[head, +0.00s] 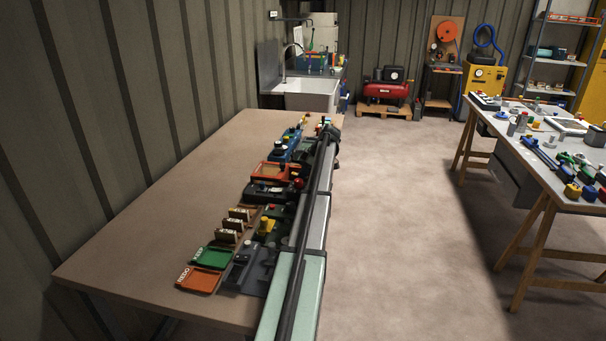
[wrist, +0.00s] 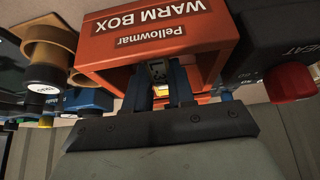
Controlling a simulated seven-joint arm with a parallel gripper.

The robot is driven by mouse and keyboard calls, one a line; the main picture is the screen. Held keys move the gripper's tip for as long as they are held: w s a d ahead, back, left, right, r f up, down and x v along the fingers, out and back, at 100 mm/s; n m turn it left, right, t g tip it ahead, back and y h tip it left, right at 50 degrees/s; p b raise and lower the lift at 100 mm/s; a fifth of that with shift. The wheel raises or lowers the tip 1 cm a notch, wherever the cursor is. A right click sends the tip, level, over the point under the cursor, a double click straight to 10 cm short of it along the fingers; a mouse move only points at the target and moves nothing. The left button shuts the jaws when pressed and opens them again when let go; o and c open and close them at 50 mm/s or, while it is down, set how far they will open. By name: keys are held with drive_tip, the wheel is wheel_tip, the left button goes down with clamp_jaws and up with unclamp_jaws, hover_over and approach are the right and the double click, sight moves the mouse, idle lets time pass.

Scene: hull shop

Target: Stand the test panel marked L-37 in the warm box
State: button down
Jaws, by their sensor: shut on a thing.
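The orange warm box (wrist: 195,40), lettered "WARM BOX" and "Pellowmar", fills the upper middle of the wrist view. It also shows on the left bench in the head view (head: 273,170). My gripper (wrist: 163,80) has its fingers at the box's open front. It is shut on a small greyish piece (wrist: 157,70), seen only in part between the fingers; I cannot read a mark on it. I cannot tell whether it touches the box floor. In the head view my arm hides the gripper.
Upright panels (head: 236,219) stand in a row on the bench, nearer than the box. A green KEEP tray (head: 213,256) and an orange REDO tray (head: 200,280) lie nearest. A dark device with a red knob (wrist: 290,80) stands close beside the box. The bench's left side is clear.

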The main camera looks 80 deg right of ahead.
drive_tip(key=c, duration=0.9)
unclamp_jaws()
drive_tip(key=v, duration=1.3)
drive_tip(key=shift+s+r, duration=0.25)
drive_tip(key=shift+r, duration=0.05)
